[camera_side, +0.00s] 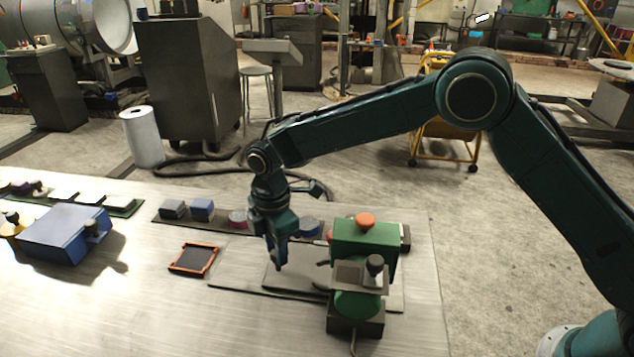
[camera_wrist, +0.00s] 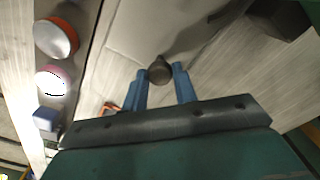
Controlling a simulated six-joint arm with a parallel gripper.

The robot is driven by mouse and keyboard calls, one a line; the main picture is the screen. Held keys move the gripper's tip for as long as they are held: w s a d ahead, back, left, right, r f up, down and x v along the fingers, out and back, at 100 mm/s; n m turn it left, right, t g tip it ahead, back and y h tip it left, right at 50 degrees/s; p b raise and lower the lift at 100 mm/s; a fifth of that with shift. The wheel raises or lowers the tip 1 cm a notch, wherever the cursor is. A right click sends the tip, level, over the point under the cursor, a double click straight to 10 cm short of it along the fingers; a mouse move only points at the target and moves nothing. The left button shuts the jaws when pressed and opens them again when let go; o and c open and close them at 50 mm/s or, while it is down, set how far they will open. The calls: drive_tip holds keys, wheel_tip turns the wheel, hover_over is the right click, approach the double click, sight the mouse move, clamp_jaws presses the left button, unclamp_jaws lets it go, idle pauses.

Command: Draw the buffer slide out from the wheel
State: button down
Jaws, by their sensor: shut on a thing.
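The green machine (camera_side: 365,243) with an orange knob stands on the bench in the side view. Below it, a grey slide plate (camera_side: 349,274) with a dark knob (camera_side: 375,264) sits just above a green wheel (camera_side: 358,304). My gripper (camera_side: 278,264) points down to the left of the machine, apart from that plate. In the wrist view, its blue fingers (camera_wrist: 161,87) are shut on a dark round-topped piece (camera_wrist: 159,70). The side view does not show this piece clearly, and I cannot tell whether it belongs to the slide.
A grey mat (camera_side: 255,285) lies under my gripper. An orange-rimmed tray (camera_side: 194,259) lies to the left. Behind is a dark strip with blocks and round pieces, including a blue block (camera_side: 203,207). A larger blue block (camera_side: 65,235) stands far left. The front left bench is bare.

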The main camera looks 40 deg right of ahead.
hover_over(240, 267)
drive_tip(key=shift+r, duration=0.15)
idle(0.7)
drive_tip(key=c, duration=1.1)
unclamp_jaws()
wheel_tip(240, 267, up, 14)
drive_tip(key=shift+f, duration=0.2)
drive_tip(key=shift+r, duration=0.1)
